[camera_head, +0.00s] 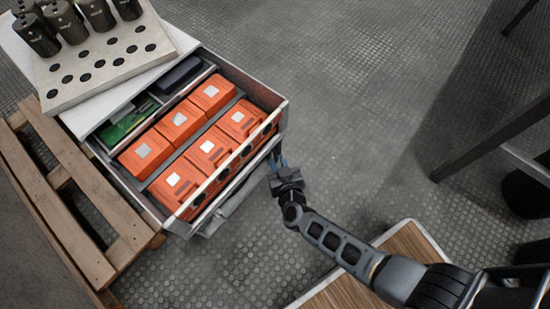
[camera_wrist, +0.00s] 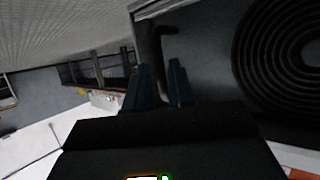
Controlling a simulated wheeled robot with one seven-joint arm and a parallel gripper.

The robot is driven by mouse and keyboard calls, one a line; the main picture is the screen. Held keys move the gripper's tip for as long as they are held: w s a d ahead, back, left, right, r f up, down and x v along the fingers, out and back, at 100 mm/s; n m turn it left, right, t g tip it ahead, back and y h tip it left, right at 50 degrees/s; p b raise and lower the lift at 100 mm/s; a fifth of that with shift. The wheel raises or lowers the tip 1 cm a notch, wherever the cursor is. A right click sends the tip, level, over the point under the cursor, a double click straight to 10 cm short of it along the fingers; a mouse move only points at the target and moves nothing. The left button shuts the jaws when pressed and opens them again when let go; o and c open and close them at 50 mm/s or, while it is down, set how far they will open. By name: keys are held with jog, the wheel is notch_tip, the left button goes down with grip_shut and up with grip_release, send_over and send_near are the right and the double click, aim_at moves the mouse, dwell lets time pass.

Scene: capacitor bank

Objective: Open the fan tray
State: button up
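The fan tray front (camera_wrist: 215,60) shows in the wrist view as a dark grey panel with a round ringed fan grille (camera_wrist: 290,50) at the right. A black bent handle (camera_wrist: 155,45) stands out from the panel. My gripper (camera_wrist: 160,75) is at the handle, with its two dark blue fingers apart and the handle's bar appearing between or just behind them; whether they touch it I cannot tell. In the head view my gripper (camera_head: 279,160) is at the right front side of the cabinet, low by the drawer's edge, and the handle is hidden there.
An open drawer (camera_head: 284,112) with several orange modules (camera_head: 210,147) sits above the gripper's level. A perforated block (camera_head: 105,65) with dark cylinders lies on the cabinet top. A wooden pallet (camera_head: 75,185) is at left. Floor at right is clear up to dark metal legs (camera_head: 490,140).

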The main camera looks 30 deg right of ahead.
aim_at(276, 159)
jog(key=shift+b+x, duration=0.6)
jog(key=shift+x, duration=0.95)
grip_shut()
